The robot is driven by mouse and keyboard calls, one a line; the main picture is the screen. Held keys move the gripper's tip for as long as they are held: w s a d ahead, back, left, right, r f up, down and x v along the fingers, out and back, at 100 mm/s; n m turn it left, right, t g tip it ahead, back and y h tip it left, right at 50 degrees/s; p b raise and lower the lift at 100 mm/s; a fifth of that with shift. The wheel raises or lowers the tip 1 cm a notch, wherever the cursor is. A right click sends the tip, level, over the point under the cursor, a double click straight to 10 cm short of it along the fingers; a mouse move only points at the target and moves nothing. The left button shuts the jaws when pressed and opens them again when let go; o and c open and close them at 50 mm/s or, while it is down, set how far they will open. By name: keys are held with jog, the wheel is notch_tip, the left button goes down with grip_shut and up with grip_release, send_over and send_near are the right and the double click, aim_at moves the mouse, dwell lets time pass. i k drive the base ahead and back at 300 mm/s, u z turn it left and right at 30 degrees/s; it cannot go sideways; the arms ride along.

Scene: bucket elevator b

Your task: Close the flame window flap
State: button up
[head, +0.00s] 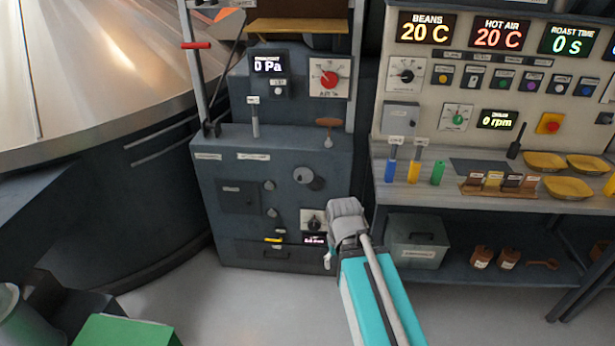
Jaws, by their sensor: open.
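A dark square panel (238,197) is on the left front of the dark blue-grey burner cabinet (325,160). It may be the flame window flap, but its label is too small to read. It looks flat against the front, though I cannot tell for sure whether it is fully closed. My gripper (330,257) is at the end of the teal and grey arm, in front of the cabinet's lower right, apart from the panel and to its right. It is open and seems empty; its fingers are small and partly hidden by the wrist.
Knobs (308,176), a dial (314,222) and a drawer (275,251) are on the cabinet front. A large metal drum (110,60) stands left. A workbench (440,195) with cups and yellow trays is right, a grey box (416,240) below it. The floor ahead is partly clear.

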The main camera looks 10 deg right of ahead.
aim_at(302, 175)
jog(key=z, duration=0.2)
jog(key=i, duration=0.9)
jog(key=u, duration=0.35)
